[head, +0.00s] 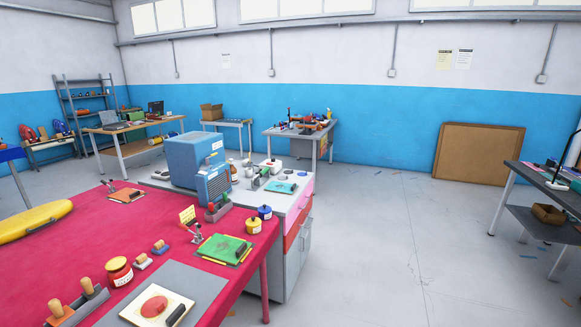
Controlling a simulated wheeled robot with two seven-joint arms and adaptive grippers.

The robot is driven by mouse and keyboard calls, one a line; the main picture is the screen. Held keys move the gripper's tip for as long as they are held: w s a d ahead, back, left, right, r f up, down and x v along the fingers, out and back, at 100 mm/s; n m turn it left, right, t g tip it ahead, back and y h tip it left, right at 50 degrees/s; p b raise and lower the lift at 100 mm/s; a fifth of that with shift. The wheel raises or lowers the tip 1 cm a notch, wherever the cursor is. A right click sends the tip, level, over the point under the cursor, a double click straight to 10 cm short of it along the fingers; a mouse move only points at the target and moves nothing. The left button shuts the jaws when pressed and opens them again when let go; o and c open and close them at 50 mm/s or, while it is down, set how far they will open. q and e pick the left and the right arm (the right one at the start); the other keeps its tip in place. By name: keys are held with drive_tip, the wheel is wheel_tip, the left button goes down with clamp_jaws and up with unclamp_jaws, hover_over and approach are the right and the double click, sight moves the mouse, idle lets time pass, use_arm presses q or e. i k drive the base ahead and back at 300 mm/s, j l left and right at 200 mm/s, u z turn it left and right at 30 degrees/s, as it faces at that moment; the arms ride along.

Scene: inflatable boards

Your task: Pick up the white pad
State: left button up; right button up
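A cream-white square pad (136,313) with a round red patch lies on a grey mat (202,284) at the near edge of the red table. A dark handled block (176,314) rests on its right side. A smaller white piece with a red top (271,165) stands on the grey cabinet farther back. I cannot tell for certain which one is the white pad. Neither of my grippers shows in the head view.
The red table (90,235) holds a green pad (223,249), a red jar (119,271), blue and yellow pots and wooden-handled stamps. A yellow inflatable (35,221) lies at left. A blue machine (196,160) stands behind. The floor at right (400,240) is mostly clear.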

sight(143, 260)
drive_tip(key=u, duration=1.25)
